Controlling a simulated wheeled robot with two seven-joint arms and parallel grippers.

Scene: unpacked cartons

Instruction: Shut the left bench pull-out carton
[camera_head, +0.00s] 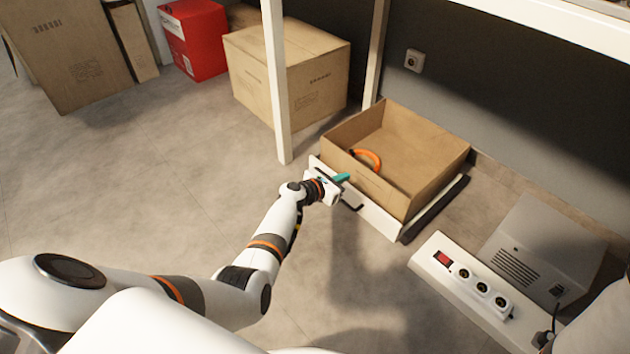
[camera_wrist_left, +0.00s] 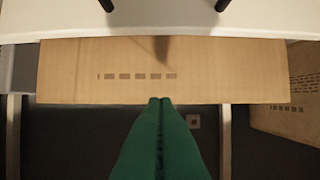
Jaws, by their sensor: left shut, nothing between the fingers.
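The pull-out carton (camera_head: 432,148) is an open-topped brown box standing on a low pull-out with a white front panel (camera_head: 378,217) and a dark rail on its right side. It stands out on the floor beside the bench legs. My left gripper (camera_head: 343,177) is shut and empty, its teal fingertips over the top edge of the white panel, near the carton's front face. In the left wrist view the shut green fingers (camera_wrist_left: 160,101) overlap the printed face of the carton (camera_wrist_left: 150,70), with the white panel (camera_wrist_left: 160,18) above; contact is unclear. My right gripper is out of view.
An orange curved object (camera_head: 367,158) lies in the carton. A white bench leg (camera_head: 277,85) stands left of it, with a closed carton (camera_head: 318,82) behind. A power strip (camera_head: 470,288) and grey box (camera_head: 540,250) are at right.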

